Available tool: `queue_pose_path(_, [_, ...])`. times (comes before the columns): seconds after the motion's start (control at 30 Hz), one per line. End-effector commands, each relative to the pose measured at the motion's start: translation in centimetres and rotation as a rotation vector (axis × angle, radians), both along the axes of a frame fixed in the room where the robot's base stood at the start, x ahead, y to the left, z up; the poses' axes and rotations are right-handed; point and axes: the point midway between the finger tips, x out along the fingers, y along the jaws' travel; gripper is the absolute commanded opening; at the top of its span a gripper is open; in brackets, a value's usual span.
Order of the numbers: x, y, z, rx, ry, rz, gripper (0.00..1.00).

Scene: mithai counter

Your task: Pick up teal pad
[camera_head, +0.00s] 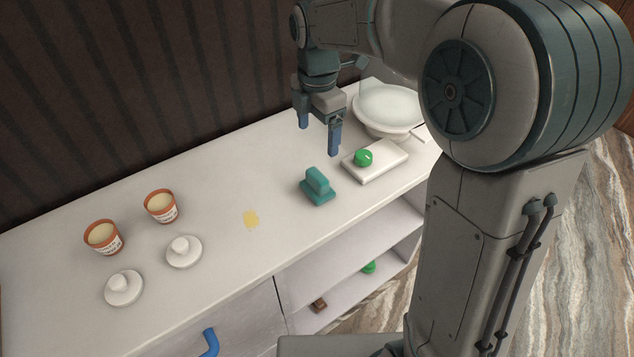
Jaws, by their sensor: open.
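The teal pad (317,187) sits on the white counter top, right of the middle. It has a flat base with a raised block-like grip on top. My gripper (319,139) is open and empty, pointing down above and behind the pad. Its two blue fingertips are apart from each other and from the pad. No part of the pad is hidden.
A white block (388,165) with a green round item (363,158) and a white dish (388,107) stand to the right. Two terracotta cups (104,237) and two white lids (184,251) stand left. A yellow smear (251,219) marks the counter (225,175). Shelves are below.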

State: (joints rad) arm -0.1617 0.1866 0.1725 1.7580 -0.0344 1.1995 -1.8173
Motion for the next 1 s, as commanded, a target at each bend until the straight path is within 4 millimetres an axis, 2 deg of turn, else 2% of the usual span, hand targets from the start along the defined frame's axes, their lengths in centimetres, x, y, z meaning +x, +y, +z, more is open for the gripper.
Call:
queue_pose_path(0.2, [-0.1, 0.0, -4.2, -0.002, 0.006, 0.007, 0.84])
queue_pose_path(0.4, [-0.1, 0.0, -7.4, -0.001, 0.004, 0.005, 0.84])
queue_pose_path(0.63, [-0.2, 0.0, -9.0, -0.001, 0.003, 0.005, 0.84])
queue_pose_path(0.9, [-0.5, 0.1, -12.8, -0.001, 0.004, 0.005, 0.84])
queue_pose_path(1.0, [-0.4, 0.1, -13.3, -0.001, 0.001, 0.004, 0.84])
